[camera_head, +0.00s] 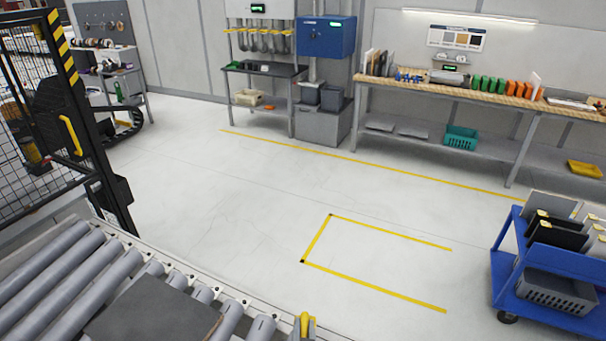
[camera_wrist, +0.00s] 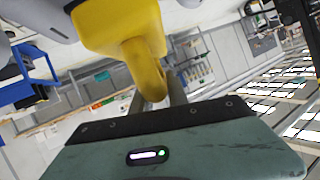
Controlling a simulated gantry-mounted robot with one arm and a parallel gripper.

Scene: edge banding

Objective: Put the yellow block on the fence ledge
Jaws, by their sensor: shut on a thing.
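In the wrist view, my gripper (camera_wrist: 156,88) is shut on the yellow block (camera_wrist: 118,25). The block has a wide body and a narrower, rounded, handle-like part, which sits between my grey fingers. Its far side is cut off by the top of the view. My gripper does not show in the head view. A small yellow piece (camera_head: 304,325) shows there at the bottom edge, beside the conveyor rail; I cannot tell whether it is the same block. I cannot make out the fence ledge in either view.
A roller conveyor (camera_head: 50,270) with a dark panel (camera_head: 155,312) on it fills the lower left of the head view. A blue cart (camera_head: 545,275) with panels stands at right. A workbench (camera_head: 450,92) lines the back wall. The floor between is clear.

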